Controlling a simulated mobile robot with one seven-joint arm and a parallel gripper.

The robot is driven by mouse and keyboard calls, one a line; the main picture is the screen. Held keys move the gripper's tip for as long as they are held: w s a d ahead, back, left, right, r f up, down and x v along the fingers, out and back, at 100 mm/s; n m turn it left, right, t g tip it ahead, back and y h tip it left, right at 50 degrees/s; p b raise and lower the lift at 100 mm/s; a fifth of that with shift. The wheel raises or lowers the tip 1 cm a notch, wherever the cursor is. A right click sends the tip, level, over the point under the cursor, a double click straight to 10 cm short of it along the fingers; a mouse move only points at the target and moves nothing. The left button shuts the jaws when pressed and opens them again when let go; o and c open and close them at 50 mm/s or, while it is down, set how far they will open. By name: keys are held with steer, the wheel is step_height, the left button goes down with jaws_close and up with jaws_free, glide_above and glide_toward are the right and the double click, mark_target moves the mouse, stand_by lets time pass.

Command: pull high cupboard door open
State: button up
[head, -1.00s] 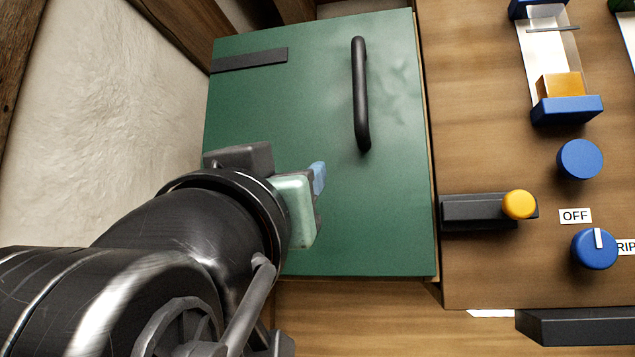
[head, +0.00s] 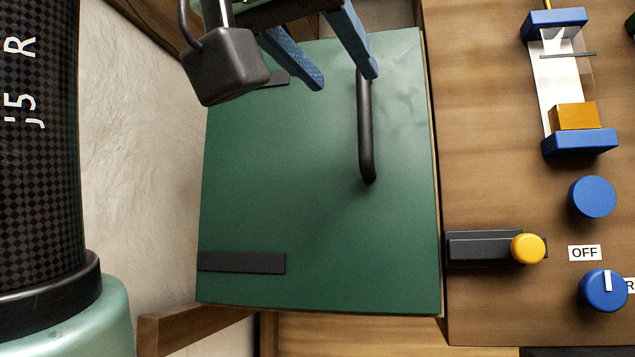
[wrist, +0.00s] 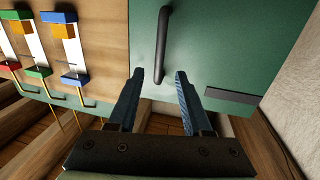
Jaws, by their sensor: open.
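The green cupboard door (head: 290,190) looks shut in the head view, with dark hinge straps on its left side. Its black bar handle (head: 367,140) stands near the door's right edge. My gripper (head: 345,82) is open at the top of the door, its blue fingers apart. In the head view one fingertip overlaps the handle's upper end. In the wrist view the handle (wrist: 161,50) lies ahead of my gripper (wrist: 160,75), between the lines of the two fingers and closer to the left one. I cannot tell whether a finger touches it.
Right of the door is a wooden panel (head: 490,90) with a yellow-knobbed lever (head: 527,248), a blue button (head: 592,197), a blue dial (head: 603,290) and a blue-ended gauge (head: 580,142). A pale plaster wall (head: 145,170) lies to the left.

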mark_target(362, 99)
steer(key=p+x, duration=0.4)
steer(key=x, duration=0.4)
steer(key=shift+s+r, duration=0.1)
steer(key=shift+r, duration=0.05)
steer(key=shift+w+d, duration=0.25)
steer(key=shift+w, duration=0.2)
jaws_close()
stand_by(0.7)
